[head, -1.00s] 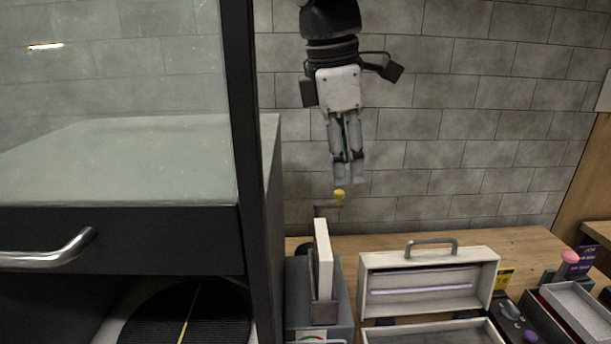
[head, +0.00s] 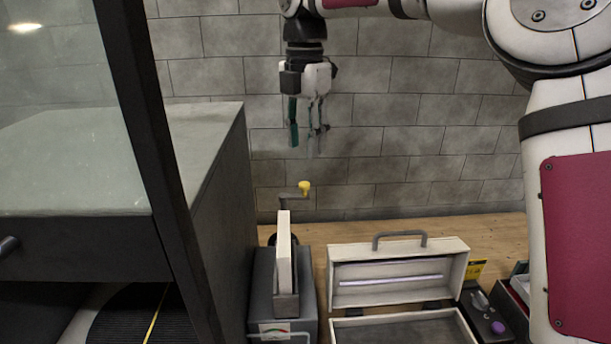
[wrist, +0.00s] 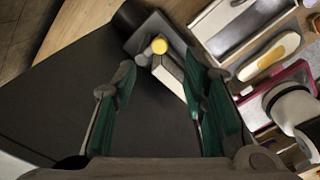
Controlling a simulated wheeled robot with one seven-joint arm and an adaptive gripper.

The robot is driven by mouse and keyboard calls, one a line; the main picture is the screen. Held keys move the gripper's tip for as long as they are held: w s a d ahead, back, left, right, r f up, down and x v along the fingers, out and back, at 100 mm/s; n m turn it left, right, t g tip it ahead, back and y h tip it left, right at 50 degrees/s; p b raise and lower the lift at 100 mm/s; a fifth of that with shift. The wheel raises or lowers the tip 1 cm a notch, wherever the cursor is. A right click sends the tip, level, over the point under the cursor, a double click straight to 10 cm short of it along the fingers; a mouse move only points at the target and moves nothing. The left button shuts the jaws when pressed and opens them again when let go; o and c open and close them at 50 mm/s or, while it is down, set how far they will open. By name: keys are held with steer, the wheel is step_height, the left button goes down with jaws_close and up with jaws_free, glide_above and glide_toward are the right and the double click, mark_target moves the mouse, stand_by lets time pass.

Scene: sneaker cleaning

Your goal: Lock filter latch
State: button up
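A latch arm with a yellow knob (head: 304,187) stands up at the back of a dark grey unit (head: 260,295). A pale upright filter panel (head: 284,250) sits in the unit's slot. My gripper (head: 302,140) hangs above the knob, pointing down, empty and clear of it. In the wrist view my gripper (wrist: 158,75) is open, with its green-padded fingers spread apart. There the yellow knob (wrist: 159,46) shows just beyond the gap between the fingertips, with the pale panel (wrist: 170,72) below it.
A black cabinet (head: 215,200) stands close on the left of the unit. An open cream case (head: 400,260) with a grey handle is on the right on the wooden bench (head: 490,235). A tiled wall is behind. The space above the bench is free.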

mark_target(304, 183)
step_height(304, 183, down, 9)
steer(key=shift+r+p, duration=0.15)
steer(key=shift+p, duration=0.25)
steer(key=shift+c, duration=0.5)
jaws_close()
